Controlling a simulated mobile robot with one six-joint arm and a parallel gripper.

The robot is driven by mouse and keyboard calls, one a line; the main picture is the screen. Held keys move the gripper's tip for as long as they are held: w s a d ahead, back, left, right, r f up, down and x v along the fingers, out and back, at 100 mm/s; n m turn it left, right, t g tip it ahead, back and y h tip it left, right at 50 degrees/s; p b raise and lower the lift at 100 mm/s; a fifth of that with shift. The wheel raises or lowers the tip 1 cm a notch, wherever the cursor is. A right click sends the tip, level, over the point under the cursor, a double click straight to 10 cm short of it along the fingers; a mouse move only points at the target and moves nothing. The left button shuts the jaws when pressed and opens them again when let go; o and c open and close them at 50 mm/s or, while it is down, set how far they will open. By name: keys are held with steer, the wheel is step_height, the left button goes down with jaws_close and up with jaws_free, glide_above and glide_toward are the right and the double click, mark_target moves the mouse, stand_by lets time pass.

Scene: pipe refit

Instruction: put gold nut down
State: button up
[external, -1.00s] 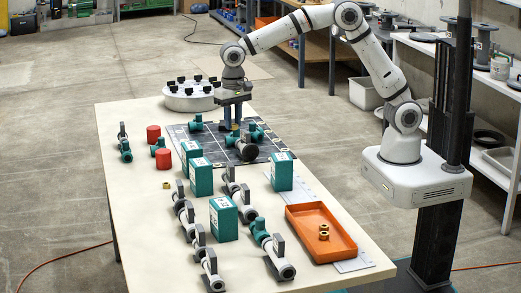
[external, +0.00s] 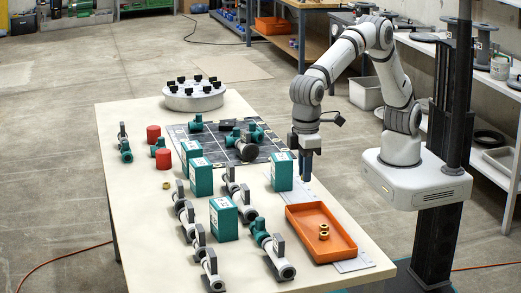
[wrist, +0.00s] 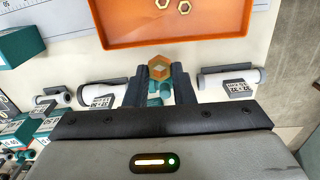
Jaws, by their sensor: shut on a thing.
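My gripper (external: 306,178) is above the table's right side, just behind the orange tray (external: 341,246) in the external view. In the wrist view my gripper (wrist: 159,78) is shut on a gold nut (wrist: 159,63), gripped between its two fingertips. The held nut is too small to make out in the external view. The tray (wrist: 120,30) lies beyond the fingertips in the wrist view. Two other gold nuts (external: 323,236) lie inside the tray, near its middle.
Another gold nut (external: 166,185) lies on the table left of the green boxes. A green box (external: 281,171) stands close to the left of my gripper. Grey pipes with valves (external: 272,250) lie left of the tray. A dark mat (external: 205,140) holds several fittings.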

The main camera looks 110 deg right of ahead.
steer(key=s+a+f, duration=0.1)
steer(key=a, duration=0.1)
glide_above(309, 234)
steer(key=shift+n, duration=0.3)
step_height(309, 234, down, 9)
steer(key=shift+f, duration=2.5)
steer(key=shift+f, duration=0.1)
steer(key=o, duration=0.5)
steer(key=shift+f, duration=0.1)
steer(key=o, duration=0.4)
steer(key=shift+o, duration=0.2)
step_height(309, 234, up, 12)
steer(key=shift+r, duration=0.25)
